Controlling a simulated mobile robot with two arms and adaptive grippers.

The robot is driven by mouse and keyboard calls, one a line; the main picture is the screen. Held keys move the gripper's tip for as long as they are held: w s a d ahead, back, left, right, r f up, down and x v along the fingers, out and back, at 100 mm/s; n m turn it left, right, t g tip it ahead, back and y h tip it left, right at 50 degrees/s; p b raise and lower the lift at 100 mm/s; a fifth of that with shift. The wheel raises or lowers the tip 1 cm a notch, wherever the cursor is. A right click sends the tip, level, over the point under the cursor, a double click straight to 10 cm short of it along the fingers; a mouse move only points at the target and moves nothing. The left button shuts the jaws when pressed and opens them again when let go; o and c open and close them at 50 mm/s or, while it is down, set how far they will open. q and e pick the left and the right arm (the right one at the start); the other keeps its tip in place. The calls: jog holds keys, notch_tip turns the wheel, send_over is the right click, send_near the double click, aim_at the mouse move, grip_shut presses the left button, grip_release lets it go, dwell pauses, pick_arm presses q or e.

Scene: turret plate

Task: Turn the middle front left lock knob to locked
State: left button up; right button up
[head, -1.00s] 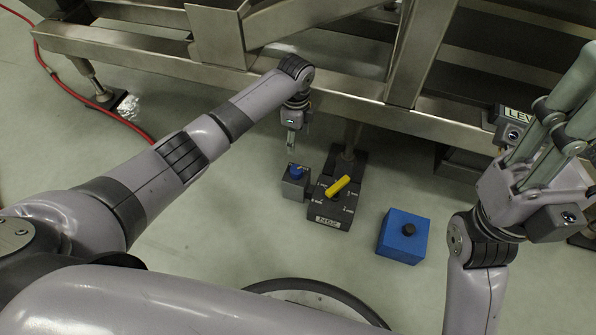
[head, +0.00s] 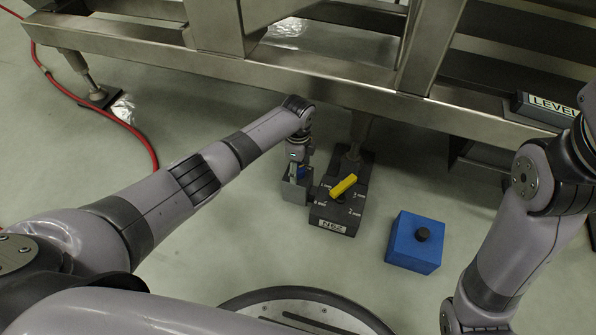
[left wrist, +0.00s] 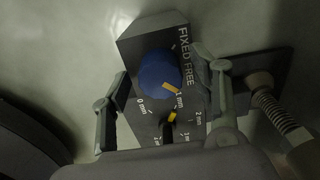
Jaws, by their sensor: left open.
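The blue lock knob (left wrist: 160,76) sits on a small grey block (head: 294,191). In the left wrist view its orange mark points to the lower right, nearer the word FREE than FIXED. My left gripper (left wrist: 163,82) is open, with one finger on each side of the block and knob. In the head view the left gripper (head: 298,163) hangs over the block and mostly hides the knob. I cannot tell whether the fingers touch. My right arm (head: 510,225) is at the right; its gripper is out of view.
Beside the block stands a dark base with a yellow dial pointer (head: 343,185) and mm marks. A blue box with a black knob (head: 423,234) is to the right. The steel frame (head: 300,78) runs behind. A red hose (head: 95,106) lies at left.

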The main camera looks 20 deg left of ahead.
pick_arm(q)
jog(key=shift+f, duration=0.2)
jog(key=shift+c, duration=0.3)
jog(key=c, duration=1.1)
